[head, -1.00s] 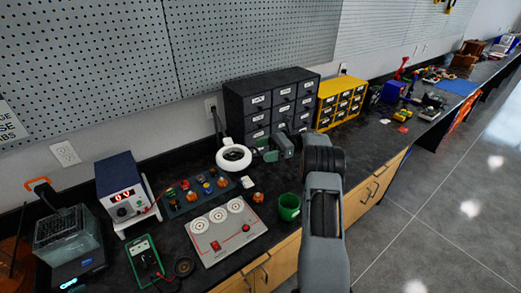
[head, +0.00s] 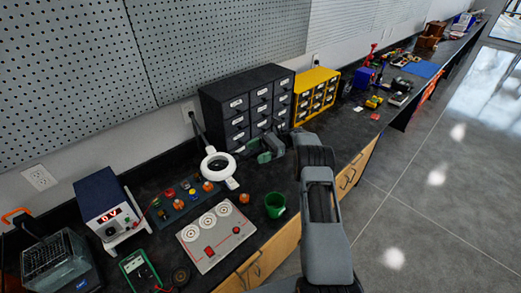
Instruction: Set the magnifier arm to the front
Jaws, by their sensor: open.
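My gripper (head: 262,151) is open and reaches in from the right, in front of the black cabinet. Its fingers are just right of the ring, with a small gap in the picture. I see no grip on the magnifier; the fingertips are small and partly unclear.
A black drawer cabinet (head: 237,119) and a yellow one (head: 317,94) stand behind my gripper. A green cup (head: 275,205), a grey panel with dials (head: 192,234) and a blue power supply (head: 103,195) stand nearer. The dark counter is fairly crowded here.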

